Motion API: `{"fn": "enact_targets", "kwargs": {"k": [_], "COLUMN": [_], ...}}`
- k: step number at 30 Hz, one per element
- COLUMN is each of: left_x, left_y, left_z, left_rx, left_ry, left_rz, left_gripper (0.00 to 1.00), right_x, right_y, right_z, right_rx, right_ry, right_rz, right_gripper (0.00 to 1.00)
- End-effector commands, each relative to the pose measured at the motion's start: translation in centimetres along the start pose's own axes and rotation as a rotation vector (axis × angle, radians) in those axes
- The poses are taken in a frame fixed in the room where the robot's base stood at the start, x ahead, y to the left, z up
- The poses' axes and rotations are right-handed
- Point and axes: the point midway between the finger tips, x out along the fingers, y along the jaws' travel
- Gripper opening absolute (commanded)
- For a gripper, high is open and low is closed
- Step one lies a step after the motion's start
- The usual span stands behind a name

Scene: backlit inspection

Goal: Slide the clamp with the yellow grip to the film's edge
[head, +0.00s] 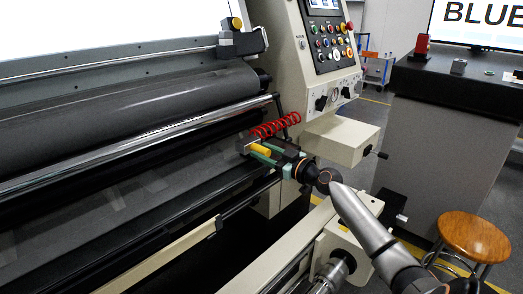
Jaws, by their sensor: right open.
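The clamp (245,142) is a dark block at the right end of the rollers, with a short yellow grip (261,150) pointing toward me and a red coiled hose (275,126) above it. My right gripper (267,154) comes in from the lower right. Its green fingers are open, one on each side of the yellow grip; I cannot tell whether they touch it. The film (120,203) looks like a dull grey, see-through sheet below the chrome roller, left of the clamp. Its right edge is hard to make out. My left gripper is not in view.
A chrome roller (150,133) and a large grey roller (120,107) run behind the film. Another dark fixture with a yellow knob (236,23) sits on the upper rail. A cream box (343,139) stands close right of my gripper. A wooden stool (473,236) is at right.

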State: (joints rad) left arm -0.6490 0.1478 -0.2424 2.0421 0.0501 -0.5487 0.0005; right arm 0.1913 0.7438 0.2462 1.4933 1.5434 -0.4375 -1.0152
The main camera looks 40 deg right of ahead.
Motion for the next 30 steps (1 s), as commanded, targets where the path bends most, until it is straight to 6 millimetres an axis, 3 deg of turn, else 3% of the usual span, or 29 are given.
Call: {"fn": "enact_targets", "kwargs": {"k": [14, 26, 30], "left_x": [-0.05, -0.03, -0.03], "left_y": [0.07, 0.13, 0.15], "left_z": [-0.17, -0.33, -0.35], "left_rx": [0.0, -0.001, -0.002], "left_ry": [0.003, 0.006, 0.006], "left_rz": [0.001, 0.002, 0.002], "left_gripper": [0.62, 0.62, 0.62], "right_x": [1.05, 1.03, 1.03], "right_y": [-0.03, -0.04, -0.05], "right_z": [0.0, -0.01, 0.0], "right_rx": [0.001, 0.0, 0.0], "right_ry": [0.0, 0.0, 0.0], "right_rz": [0.0, -0.001, -0.001], "right_gripper": [0.44, 0.02, 0.0]}}
